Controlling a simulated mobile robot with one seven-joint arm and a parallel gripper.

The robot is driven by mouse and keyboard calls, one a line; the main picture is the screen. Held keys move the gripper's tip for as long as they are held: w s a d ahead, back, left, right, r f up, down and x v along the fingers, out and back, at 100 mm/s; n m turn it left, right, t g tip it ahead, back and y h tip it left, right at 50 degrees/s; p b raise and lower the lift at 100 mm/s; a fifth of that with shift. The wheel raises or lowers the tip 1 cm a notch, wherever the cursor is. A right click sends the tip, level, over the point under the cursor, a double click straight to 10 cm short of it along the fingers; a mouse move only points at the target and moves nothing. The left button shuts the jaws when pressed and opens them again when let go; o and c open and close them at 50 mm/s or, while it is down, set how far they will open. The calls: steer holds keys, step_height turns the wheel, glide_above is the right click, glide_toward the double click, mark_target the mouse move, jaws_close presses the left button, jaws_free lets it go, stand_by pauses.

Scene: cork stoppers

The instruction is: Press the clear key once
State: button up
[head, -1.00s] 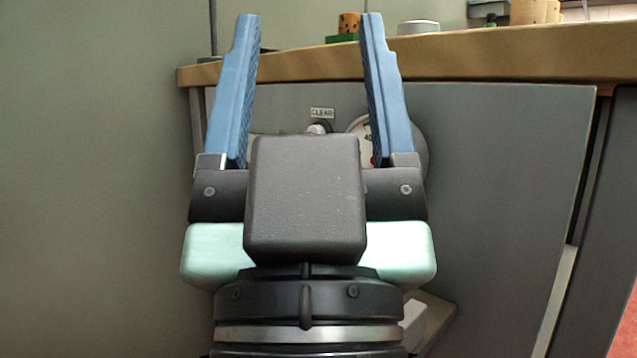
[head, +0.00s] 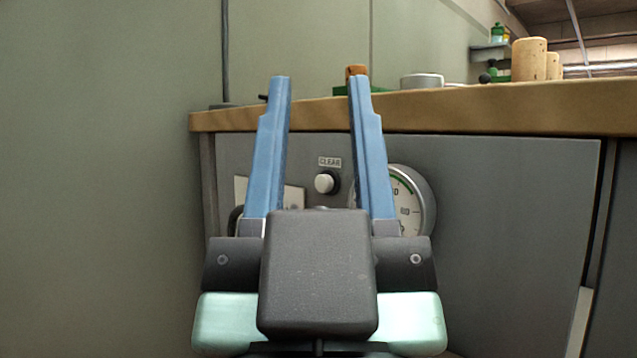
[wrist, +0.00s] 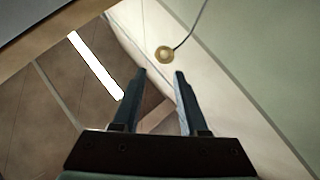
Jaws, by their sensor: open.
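The clear key (head: 325,183) is a round pale button in a dark collar on the grey front panel below the worktop. A small plate reading CLEAR (head: 330,162) sits just above it. In the head view my gripper (head: 320,82) is open and empty, its two blue fingers pointing up, and the key shows between them. I cannot tell how far the fingers are from the panel. The wrist view shows the open fingers (wrist: 162,72) with nothing between them; the key is not seen there.
A round dial gauge (head: 412,205) is right of the key, partly behind my right finger. The wooden worktop edge (head: 480,106) runs above the panel. On it stand a grey round lid (head: 421,80) and cork stoppers (head: 528,60). A plain wall (head: 100,180) fills the left.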

jaws_close()
stand_by(1.4)
